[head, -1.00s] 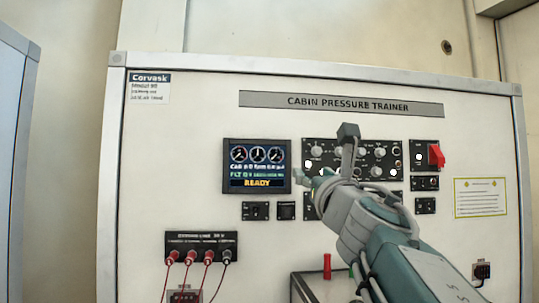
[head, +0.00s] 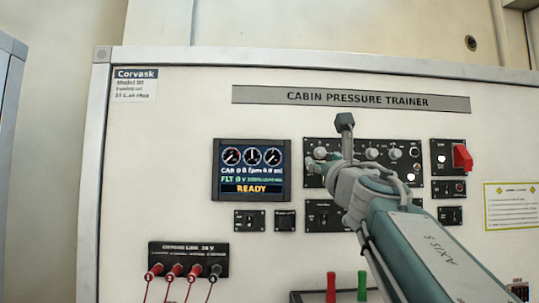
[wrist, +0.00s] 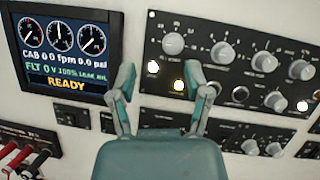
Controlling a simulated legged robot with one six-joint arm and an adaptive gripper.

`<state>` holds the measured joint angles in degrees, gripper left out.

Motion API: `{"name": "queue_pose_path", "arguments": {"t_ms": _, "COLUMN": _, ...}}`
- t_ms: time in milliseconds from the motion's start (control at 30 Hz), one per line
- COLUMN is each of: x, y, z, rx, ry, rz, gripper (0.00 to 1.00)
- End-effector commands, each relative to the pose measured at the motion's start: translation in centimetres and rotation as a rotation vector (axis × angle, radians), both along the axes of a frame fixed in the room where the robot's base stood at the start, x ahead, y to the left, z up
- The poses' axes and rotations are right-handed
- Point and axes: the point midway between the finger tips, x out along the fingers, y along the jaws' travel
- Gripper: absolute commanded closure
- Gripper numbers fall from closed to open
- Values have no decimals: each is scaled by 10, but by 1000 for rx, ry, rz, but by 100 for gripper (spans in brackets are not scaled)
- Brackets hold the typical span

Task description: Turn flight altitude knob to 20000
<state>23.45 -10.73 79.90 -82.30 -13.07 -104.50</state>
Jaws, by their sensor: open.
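The black knob panel (head: 430,162) is on the white trainer face, partly hidden by my arm in the head view. In the wrist view, its upper row has several grey knobs, including a left one (wrist: 173,44) and another beside it (wrist: 222,53). Their labels are too small to read, so I cannot tell which is the flight altitude knob. The display (wrist: 60,45) reads FLT 0 and READY. In the head view, my gripper (head: 312,172) is near the panel's left edge.
A red switch (head: 462,156) is at the right. Red-plugged leads (head: 173,270) hang at lower left. Red (head: 331,286) and green (head: 362,285) cylinders stand below my arm.

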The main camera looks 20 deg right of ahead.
Motion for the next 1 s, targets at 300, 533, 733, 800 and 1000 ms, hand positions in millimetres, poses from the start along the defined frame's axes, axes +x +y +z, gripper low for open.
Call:
{"name": "queue_pose_path", "arguments": {"t_ms": 300, "x": 36, "y": 0, "z": 15, "rx": -4, "ry": 0, "rz": -1, "gripper": 37}}
{"name": "queue_pose_path", "arguments": {"t_ms": 533, "x": 43, "y": 1, "z": 19, "rx": -5, "ry": -3, "rz": -3, "gripper": 37}}
{"name": "queue_pose_path", "arguments": {"t_ms": 733, "x": 43, "y": -5, "z": 19, "rx": 0, "ry": -1, "rz": -2, "gripper": 37}}
{"name": "queue_pose_path", "arguments": {"t_ms": 800, "x": 43, "y": -7, "z": 18, "rx": 0, "ry": -1, "rz": -3, "gripper": 59}}
{"name": "queue_pose_path", "arguments": {"t_ms": 1000, "x": 43, "y": -3, "z": 18, "rx": -2, "ry": -1, "rz": -6, "gripper": 100}}
